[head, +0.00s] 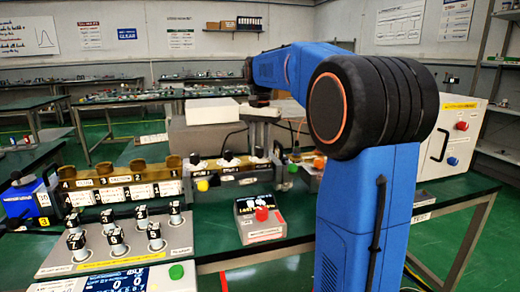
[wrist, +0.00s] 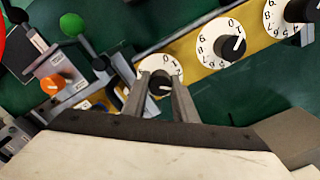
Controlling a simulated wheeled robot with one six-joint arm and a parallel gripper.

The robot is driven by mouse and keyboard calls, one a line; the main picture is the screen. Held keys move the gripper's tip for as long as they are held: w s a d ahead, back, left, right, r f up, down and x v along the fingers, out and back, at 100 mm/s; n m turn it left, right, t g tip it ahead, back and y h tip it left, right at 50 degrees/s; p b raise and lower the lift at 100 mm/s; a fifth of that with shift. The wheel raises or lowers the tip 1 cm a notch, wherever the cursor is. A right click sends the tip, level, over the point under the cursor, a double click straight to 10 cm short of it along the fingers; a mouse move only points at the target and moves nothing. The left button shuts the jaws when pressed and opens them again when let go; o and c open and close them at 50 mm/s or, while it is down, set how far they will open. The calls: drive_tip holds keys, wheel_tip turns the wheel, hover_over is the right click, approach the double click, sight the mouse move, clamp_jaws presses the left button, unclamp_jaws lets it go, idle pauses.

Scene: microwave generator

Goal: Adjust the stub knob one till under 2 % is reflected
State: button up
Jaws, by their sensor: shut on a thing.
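In the wrist view my gripper (wrist: 159,80) has its two grey fingers on either side of a black knob (wrist: 161,87) with a pale pointer, set on a white numbered dial (wrist: 158,64). It is shut on this knob, at one end of a row of three dials. Its label is not legible. In the head view a row of black stub knobs (head: 229,157) stands on a white-labelled bar behind the small meter box (head: 260,225). My arm and the grey box near its end hide my fingertips there. The meter's reading is too small to read surely.
Two more dials, a middle one (wrist: 224,43) and a far one (wrist: 290,14), lie to the upper right. An orange knob (wrist: 52,84) and a green ball (wrist: 71,24) are at left.

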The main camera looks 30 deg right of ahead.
sight(260, 148)
drive_tip(key=m, duration=0.5)
drive_tip(key=shift+m, duration=2.5)
drive_tip(key=o, duration=1)
drive_tip(key=shift+o, duration=0.2)
drive_tip(key=shift+r, duration=0.1)
wheel_tip(260, 148, up, 17)
drive_tip(key=shift+r, duration=0.1)
